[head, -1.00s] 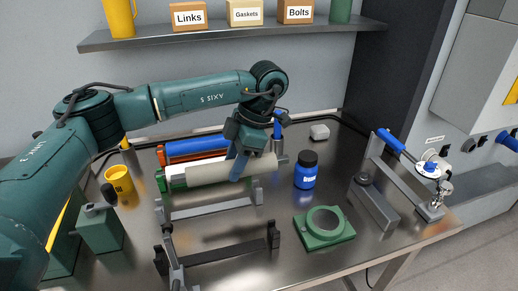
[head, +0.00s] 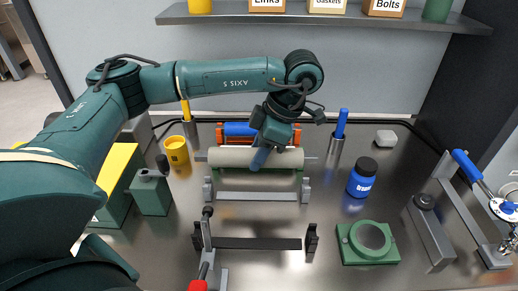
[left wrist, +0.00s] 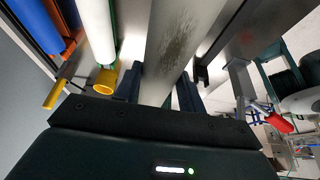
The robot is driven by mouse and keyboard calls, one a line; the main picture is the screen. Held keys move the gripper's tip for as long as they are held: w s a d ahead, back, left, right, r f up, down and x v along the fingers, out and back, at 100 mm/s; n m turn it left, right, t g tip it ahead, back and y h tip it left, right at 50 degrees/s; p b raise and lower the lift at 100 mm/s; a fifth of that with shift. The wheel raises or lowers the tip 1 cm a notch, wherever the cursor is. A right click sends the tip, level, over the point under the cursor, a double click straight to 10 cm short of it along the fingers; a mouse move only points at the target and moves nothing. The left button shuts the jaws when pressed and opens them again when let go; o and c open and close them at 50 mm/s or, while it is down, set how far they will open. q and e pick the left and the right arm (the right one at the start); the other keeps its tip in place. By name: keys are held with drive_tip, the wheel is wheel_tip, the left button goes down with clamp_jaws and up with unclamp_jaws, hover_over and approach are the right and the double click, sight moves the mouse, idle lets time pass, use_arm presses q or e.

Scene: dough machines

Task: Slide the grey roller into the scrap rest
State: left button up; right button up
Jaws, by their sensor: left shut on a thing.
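The grey roller (head: 225,156), a pale cylinder, lies level across the head view in my left gripper (head: 262,158). The left gripper is shut around its middle. In the left wrist view the roller (left wrist: 178,45) runs lengthwise between the fingers and carries a dark smudge. In the head view it appears just behind and above a grey two-post rest (head: 256,196); I cannot tell whether it touches it. A second, darker rest (head: 258,243) stands nearer and is empty. No label shows which is the scrap rest. My right gripper is not in view.
A yellow cup (head: 176,151) stands left. A blue jar (head: 362,178), a green ring block (head: 368,242) and a blue-handled lever device (head: 468,170) stand right.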

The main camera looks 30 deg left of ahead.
use_arm(q)
drive_tip(key=shift+f+b, duration=0.9)
drive_tip(key=shift+f, duration=0.4)
drive_tip(key=shift+f+b, duration=0.7)
drive_tip(key=shift+f, duration=0.2)
drive_tip(key=shift+f+b, duration=0.65)
drive_tip(key=shift+f, duration=0.15)
drive_tip(key=shift+r, duration=0.15)
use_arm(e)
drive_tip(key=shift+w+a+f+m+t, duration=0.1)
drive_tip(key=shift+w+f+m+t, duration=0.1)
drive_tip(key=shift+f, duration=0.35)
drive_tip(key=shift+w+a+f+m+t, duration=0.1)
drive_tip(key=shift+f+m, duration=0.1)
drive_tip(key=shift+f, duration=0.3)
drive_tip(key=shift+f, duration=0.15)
